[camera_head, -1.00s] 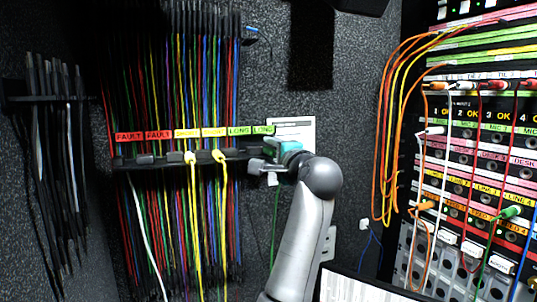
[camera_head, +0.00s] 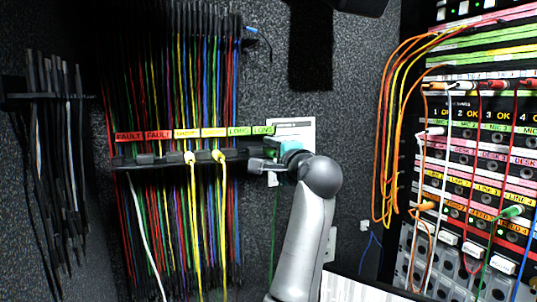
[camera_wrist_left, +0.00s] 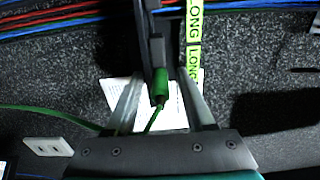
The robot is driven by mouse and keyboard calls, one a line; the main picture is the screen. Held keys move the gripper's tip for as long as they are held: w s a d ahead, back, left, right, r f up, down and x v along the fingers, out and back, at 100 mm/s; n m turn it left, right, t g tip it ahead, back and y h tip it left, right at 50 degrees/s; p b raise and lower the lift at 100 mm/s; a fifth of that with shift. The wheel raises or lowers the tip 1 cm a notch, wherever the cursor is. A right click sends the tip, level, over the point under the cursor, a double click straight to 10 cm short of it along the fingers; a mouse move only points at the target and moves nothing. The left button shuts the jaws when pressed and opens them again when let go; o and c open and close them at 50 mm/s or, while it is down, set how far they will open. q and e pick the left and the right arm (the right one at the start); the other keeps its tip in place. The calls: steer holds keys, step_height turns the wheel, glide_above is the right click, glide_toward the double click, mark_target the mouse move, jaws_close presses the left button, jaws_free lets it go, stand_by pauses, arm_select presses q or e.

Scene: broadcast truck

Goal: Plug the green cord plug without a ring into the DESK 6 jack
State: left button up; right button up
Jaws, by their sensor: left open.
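A green plug (camera_wrist_left: 160,86) hangs from the dark holder under the LONG labels, its green cord trailing down. I see no ring on it, but the view is small. The cord (camera_head: 276,230) also hangs below the rack in the head view. My left gripper (camera_wrist_left: 158,78) is open, with one finger on each side of the plug; I cannot tell whether either touches it. In the head view the left gripper (camera_head: 264,165) is at the rack's right end. The DESK row (camera_head: 490,153) is on the jack panel at right; number 6 is not legible. My right gripper is not in view.
Several colored cords (camera_head: 205,80) hang in the rack left of my gripper. A second green plug (camera_head: 512,212) sits in the jack panel. Orange and yellow cords (camera_head: 380,130) loop at the panel's left edge. A white outlet plate (camera_wrist_left: 47,147) is on the wall.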

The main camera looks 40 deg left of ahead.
arm_select(q)
steer(key=shift+b, duration=0.35)
stand_by(0.5)
steer(key=shift+r, duration=0.1)
steer(key=c, duration=0.8)
steer(key=shift+r, duration=0.1)
jaws_close()
steer(key=shift+s+r, duration=0.1)
steer(key=shift+r, duration=0.05)
steer(key=o, duration=0.6)
jaws_free()
steer(key=o, duration=0.9)
steer(key=shift+f, duration=0.3)
steer(key=shift+o, duration=0.2)
